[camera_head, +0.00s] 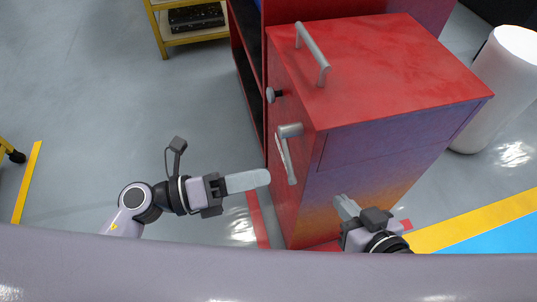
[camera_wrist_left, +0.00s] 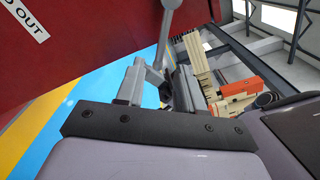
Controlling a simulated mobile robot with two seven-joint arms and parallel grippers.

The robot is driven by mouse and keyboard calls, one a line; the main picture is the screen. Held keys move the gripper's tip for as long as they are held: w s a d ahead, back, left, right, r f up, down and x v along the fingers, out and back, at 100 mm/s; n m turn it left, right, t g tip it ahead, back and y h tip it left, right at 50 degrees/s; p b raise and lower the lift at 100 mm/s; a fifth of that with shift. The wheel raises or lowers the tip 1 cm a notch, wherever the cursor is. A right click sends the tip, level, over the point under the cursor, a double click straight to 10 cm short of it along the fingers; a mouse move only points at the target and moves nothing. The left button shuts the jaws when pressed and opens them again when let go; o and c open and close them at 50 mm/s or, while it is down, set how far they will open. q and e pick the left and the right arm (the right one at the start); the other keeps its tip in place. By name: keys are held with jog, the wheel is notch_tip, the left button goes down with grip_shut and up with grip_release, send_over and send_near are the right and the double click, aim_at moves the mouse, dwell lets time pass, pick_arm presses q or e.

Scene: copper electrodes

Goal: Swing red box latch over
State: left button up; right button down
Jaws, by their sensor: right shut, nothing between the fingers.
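The red box (camera_head: 390,75) has a grey latch lever (camera_head: 287,160) on its left face. The lever hangs down from a grey pivot block (camera_head: 290,130). My left gripper (camera_head: 268,177) is just left of the lever's lower end, pointing at it, with a small gap in the head view. In the left wrist view the two fingers of the left gripper (camera_wrist_left: 158,88) stand apart, with the lever (camera_wrist_left: 166,40) showing ahead between them. My right gripper (camera_head: 342,201) is shut and empty in front of the box's purple-orange face.
A grey bar handle (camera_head: 313,52) and a round knob (camera_head: 272,95) are fitted on the box. A white cylinder (camera_head: 502,85) stands at the right. A yellow shelf (camera_head: 190,35) stands at the back left.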

pick_arm(q)
jog(key=shift+x, duration=2.3)
jog(key=shift+w+d, duration=0.1)
jog(key=shift+d, duration=0.15)
grip_shut()
